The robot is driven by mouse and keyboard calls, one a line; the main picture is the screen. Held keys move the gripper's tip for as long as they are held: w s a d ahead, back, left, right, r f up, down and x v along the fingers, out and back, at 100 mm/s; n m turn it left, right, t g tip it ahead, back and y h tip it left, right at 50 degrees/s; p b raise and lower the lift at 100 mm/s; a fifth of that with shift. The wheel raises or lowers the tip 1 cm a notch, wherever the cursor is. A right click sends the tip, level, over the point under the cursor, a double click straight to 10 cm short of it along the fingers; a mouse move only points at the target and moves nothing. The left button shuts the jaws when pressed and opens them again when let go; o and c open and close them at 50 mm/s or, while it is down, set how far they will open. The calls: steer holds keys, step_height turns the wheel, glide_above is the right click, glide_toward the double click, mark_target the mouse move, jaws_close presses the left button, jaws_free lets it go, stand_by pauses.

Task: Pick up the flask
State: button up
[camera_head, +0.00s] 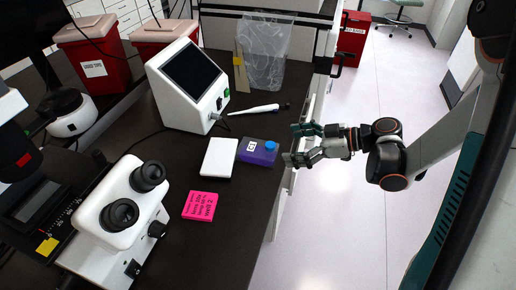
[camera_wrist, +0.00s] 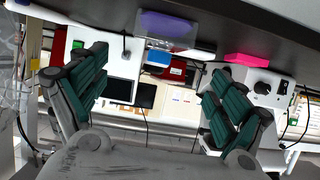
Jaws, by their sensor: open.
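The flask (camera_head: 255,153) is a purple, flat container with a white label and a blue cap (camera_head: 270,146). It lies on the dark bench (camera_head: 235,232) near its right edge. In the wrist view the purple flask (camera_wrist: 168,27) shows at the top middle, with its blue cap (camera_wrist: 158,57) between the finger lines. My gripper (camera_head: 299,145) is open and empty, just right of the flask and beside the bench edge. Its two fingers point left toward the cap. They look apart from the flask. The green finger pads (camera_wrist: 158,68) stand wide apart in the wrist view.
A white box (camera_head: 219,157) lies left of the flask, and a pink note pad (camera_head: 199,206) is nearer. A microscope (camera_head: 122,205) is at lower left. Floor right of the bench is clear.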

mark_target(254, 147)
steer(key=b+x, duration=0.2)
steer(key=x, duration=0.6)
steer(key=shift+r+b+x, duration=0.1)
steer(key=shift+b+x, duration=0.45)
steer(key=shift+x, duration=0.85)
steer(key=shift+r+b+x, duration=0.15)
steer(key=shift+b+x, duration=0.35)
steer(key=shift+x, duration=0.9)
steer(key=shift+a, duration=0.1)
steer(key=shift+c, duration=0.2)
steer(key=c, duration=1.1)
steer(key=shift+o, duration=0.2)
